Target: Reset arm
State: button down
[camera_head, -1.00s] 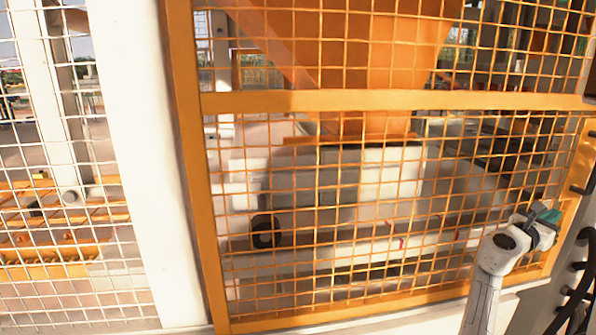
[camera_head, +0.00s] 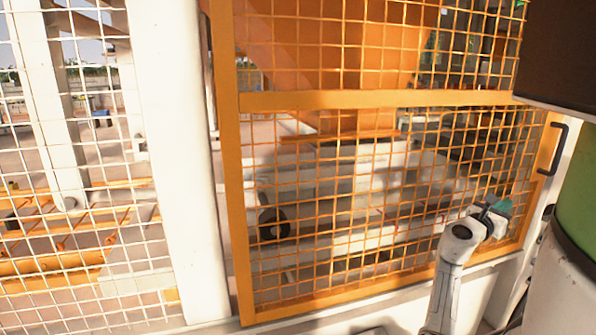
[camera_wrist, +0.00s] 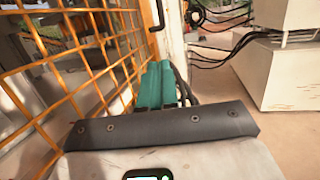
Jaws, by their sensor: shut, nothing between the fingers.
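My gripper (camera_head: 497,207) is at the lower right of the head view, at the end of my white arm, in front of the orange mesh door (camera_head: 380,98). In the wrist view the teal fingers of my gripper (camera_wrist: 158,82) lie side by side, shut with nothing between them. They point forward along the mesh, which runs close by on the left. A small gap to the mesh cannot be judged exactly.
A black door handle (camera_head: 556,150) is at the door's right edge. A white post (camera_head: 165,140) stands left of the door. Dark cables (camera_wrist: 225,45) and a white block (camera_wrist: 285,75) are to the right in the wrist view. A green cylinder (camera_head: 580,205) is at the right edge.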

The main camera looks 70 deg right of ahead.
jog(key=w+a+f+m+t+y+p, duration=0.1)
jog(key=w+a+f+m+t, duration=0.25)
jog(key=w+a+f, duration=0.55)
jog(key=w+a+f+m+t+y+p, duration=0.1)
jog(key=w+a+f+m+t, duration=0.3)
jog(key=w, duration=1)
jog(key=w+a+f+m+t+y, duration=0.2)
jog(key=w+a+f+t, duration=0.35)
jog(key=w+a, duration=0.4)
jog(key=w+a+f+t+y+p, duration=0.1)
jog(key=w+a+f+y, duration=0.2)
jog(key=a, duration=0.4)
jog(key=w+a+f+t+y, duration=0.1)
jog(key=w+a+f, duration=0.2)
jog(key=w+a, duration=0.25)
jog(key=s+a+f+y, duration=0.1)
jog(key=a+y, duration=0.2)
jog(key=a, duration=0.8)
jog(key=s+a+f+y+p, duration=0.1)
jog(key=s+a+f+y, duration=0.1)
jog(key=a, duration=0.9)
jog(key=shift+s+a+y, duration=0.15)
jog(key=shift+s+y, duration=0.05)
jog(key=shift+y, duration=0.7)
jog(key=shift+f+m, duration=0.1)
jog(key=shift+m, duration=0.15)
